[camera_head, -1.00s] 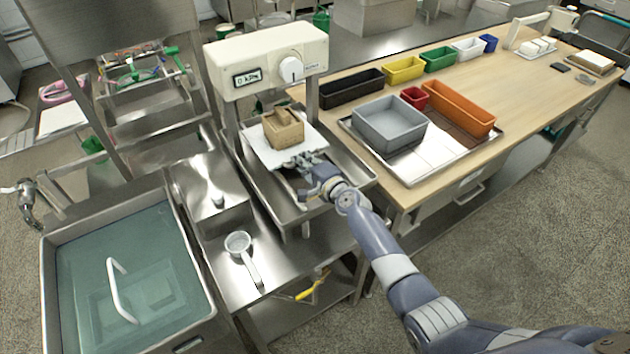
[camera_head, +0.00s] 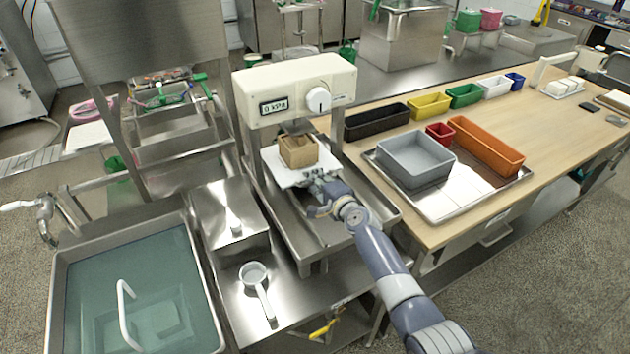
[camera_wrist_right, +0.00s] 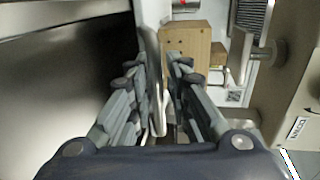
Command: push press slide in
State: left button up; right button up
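The press slide (camera_head: 281,174) is a white plate on the press, with a wooden mould (camera_head: 299,151) standing on it. The mould sits below the press head (camera_head: 293,90), whose dial reads 0 kPa. My right gripper (camera_head: 318,184) is at the front edge of the slide. In the right wrist view my right gripper (camera_wrist_right: 159,62) has its fingers on both sides of the slide's pale edge-on plate (camera_wrist_right: 155,100) and looks shut on it. The mould (camera_wrist_right: 185,50) shows just beyond the fingers. My left gripper is not in view.
A steel tray (camera_head: 437,207) with a grey bin (camera_head: 416,165) lies on the wooden table to the right. A water-filled sink (camera_head: 75,290) and a bench with a white ladle (camera_head: 254,273) are on the left. The press stands in a steel tray (camera_head: 388,215).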

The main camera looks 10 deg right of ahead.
jog(key=shift+f, duration=0.1)
jog(key=shift+s+d, duration=0.1)
jog(key=shift+s, duration=0.6)
jog(key=v, duration=1)
jog(key=shift+s+d, duration=0.2)
jog(key=shift+s, duration=0.05)
